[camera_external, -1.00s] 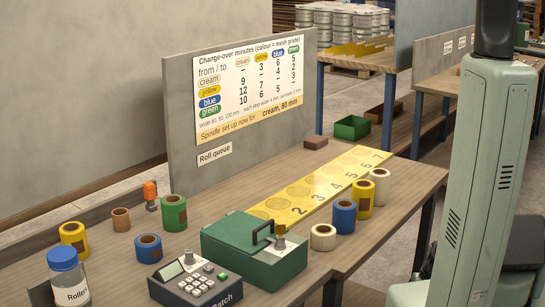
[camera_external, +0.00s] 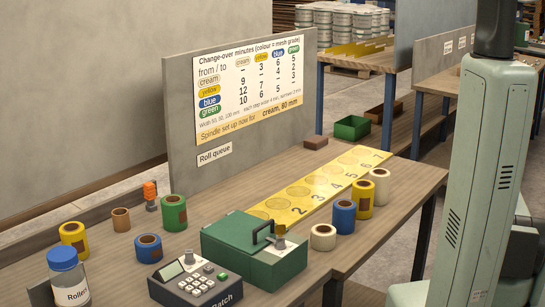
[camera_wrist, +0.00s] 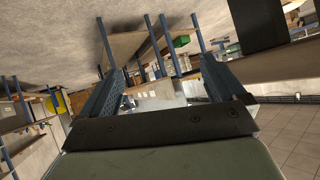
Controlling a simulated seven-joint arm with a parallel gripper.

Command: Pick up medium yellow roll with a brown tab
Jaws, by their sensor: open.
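Two yellow rolls stand upright on the bench in the external view. One yellow roll (camera_external: 74,239) is at the left end, and a taller-looking yellow roll (camera_external: 363,199) stands at the right between a blue and a cream roll. I cannot tell which is medium, and a brown tab cannot be made out on either. My gripper (camera_wrist: 160,75) shows in the wrist view with its two fingers wide apart and nothing between them. It is outside the external view, where only my arm shows at right.
Other upright rolls are green (camera_external: 173,214), two blue (camera_external: 148,248) (camera_external: 344,217), two cream (camera_external: 323,238) (camera_external: 380,187) and a small brown one (camera_external: 121,220). A green box (camera_external: 254,250), keypad device (camera_external: 195,284) and bottle (camera_external: 69,278) stand in front. The numbered yellow strip (camera_external: 320,190) carries no rolls.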

